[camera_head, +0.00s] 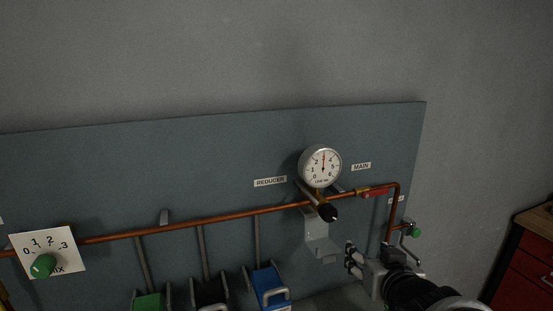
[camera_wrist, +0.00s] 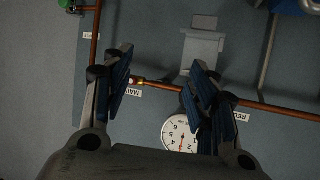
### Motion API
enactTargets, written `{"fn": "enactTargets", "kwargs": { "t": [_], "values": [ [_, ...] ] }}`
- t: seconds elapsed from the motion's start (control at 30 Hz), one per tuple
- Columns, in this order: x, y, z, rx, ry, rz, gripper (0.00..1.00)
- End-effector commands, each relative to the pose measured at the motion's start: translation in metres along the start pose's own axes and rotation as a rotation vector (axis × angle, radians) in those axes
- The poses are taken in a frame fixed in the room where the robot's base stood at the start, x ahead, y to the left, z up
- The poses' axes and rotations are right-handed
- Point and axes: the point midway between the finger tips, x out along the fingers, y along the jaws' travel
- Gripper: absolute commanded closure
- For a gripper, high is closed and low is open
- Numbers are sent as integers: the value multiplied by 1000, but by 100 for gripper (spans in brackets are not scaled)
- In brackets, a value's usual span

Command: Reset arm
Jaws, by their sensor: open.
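My gripper (camera_head: 358,262) is at the lower right in the head view, in front of the blue-grey panel and below the pressure gauge (camera_head: 320,165). In the wrist view my gripper (camera_wrist: 160,88) has its two blue-padded fingers spread wide, with nothing between them. The gauge also shows in the wrist view (camera_wrist: 181,135), partly covered by the right finger. A black knob (camera_head: 327,213) sits under the gauge, left of my gripper. A red-handled valve (camera_head: 375,192) is on the copper pipe by the MAIN label.
The panel (camera_head: 150,165) carries a copper pipe (camera_head: 200,221), a dial with a green knob (camera_head: 43,265), and green, black and blue (camera_head: 266,282) brackets. A green-tipped crank (camera_head: 414,232) is close to my gripper's right. A red cabinet (camera_head: 527,265) stands at the right. The upper wall is clear.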

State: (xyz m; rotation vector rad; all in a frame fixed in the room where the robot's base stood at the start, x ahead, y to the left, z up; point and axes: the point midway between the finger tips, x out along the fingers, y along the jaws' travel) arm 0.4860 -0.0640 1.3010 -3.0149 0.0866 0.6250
Motion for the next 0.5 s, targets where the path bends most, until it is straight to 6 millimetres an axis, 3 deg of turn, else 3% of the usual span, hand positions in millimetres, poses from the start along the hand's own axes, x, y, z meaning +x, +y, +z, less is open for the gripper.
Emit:
{"fn": "enactTargets", "kwargs": {
  "t": [0.23, 0.5],
  "values": [
    [-72, 0, 68, -42, -310, 120, 47],
    [-164, -30, 148, -69, -641, 44, 47]
  ]
}}
